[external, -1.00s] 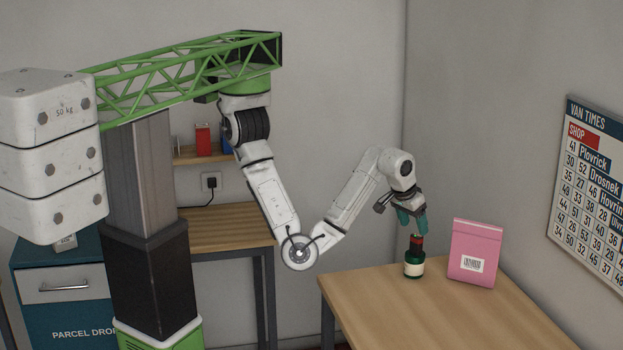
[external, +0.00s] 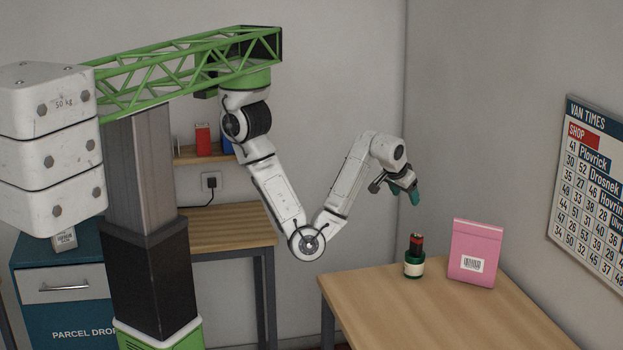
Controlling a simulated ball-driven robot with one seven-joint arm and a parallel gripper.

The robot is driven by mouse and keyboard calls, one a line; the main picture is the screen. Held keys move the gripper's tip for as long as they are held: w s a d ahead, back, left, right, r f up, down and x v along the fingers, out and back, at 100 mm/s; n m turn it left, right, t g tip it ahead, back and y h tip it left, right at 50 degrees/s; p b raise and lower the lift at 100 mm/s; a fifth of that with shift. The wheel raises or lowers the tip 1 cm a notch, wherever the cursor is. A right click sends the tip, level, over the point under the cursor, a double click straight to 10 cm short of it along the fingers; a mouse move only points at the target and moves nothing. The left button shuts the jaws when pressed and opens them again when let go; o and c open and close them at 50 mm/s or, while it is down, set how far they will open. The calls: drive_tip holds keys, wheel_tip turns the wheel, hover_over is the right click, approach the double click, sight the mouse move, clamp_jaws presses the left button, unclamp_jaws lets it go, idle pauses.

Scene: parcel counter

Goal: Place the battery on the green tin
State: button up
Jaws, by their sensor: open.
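The green tin (external: 413,267), with a pale label band, stands on the wooden table near its far left side. The battery (external: 416,243), dark with a reddish band, stands upright on top of the tin. My gripper (external: 414,196) has teal fingertips and is open and empty. It is in the air above the battery, clear of it. The gap between the fingers is hard to see from this side.
A pink packet (external: 474,253) with a barcode stands upright just right of the tin. The front of the wooden table (external: 440,318) is clear. A second table (external: 225,228) and a parcel drop box (external: 60,300) stand at the left.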

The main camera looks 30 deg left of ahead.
drive_tip(key=w+a+f+y, duration=0.1)
drive_tip(key=w+a+f, duration=0.25)
drive_tip(key=a, duration=0.35)
drive_tip(key=w+a+f+y, duration=0.1)
drive_tip(key=w+a+f, duration=0.25)
drive_tip(key=a, duration=0.25)
drive_tip(key=s+a+f+g, duration=0.1)
drive_tip(key=a+f, duration=0.6)
drive_tip(key=a, duration=0.2)
drive_tip(key=s+a+f+n+g, duration=0.1)
drive_tip(key=s+a+f+g, duration=0.1)
drive_tip(key=s+f, duration=0.3)
drive_tip(key=s+a+f+n+g+h, duration=0.1)
drive_tip(key=s+f, duration=0.4)
drive_tip(key=s, duration=0.6)
drive_tip(key=shift+a+n+g+h, duration=0.3)
drive_tip(key=shift+a+n+g, duration=0.2)
drive_tip(key=shift+a+g, duration=0.5)
drive_tip(key=shift+a, duration=0.15)
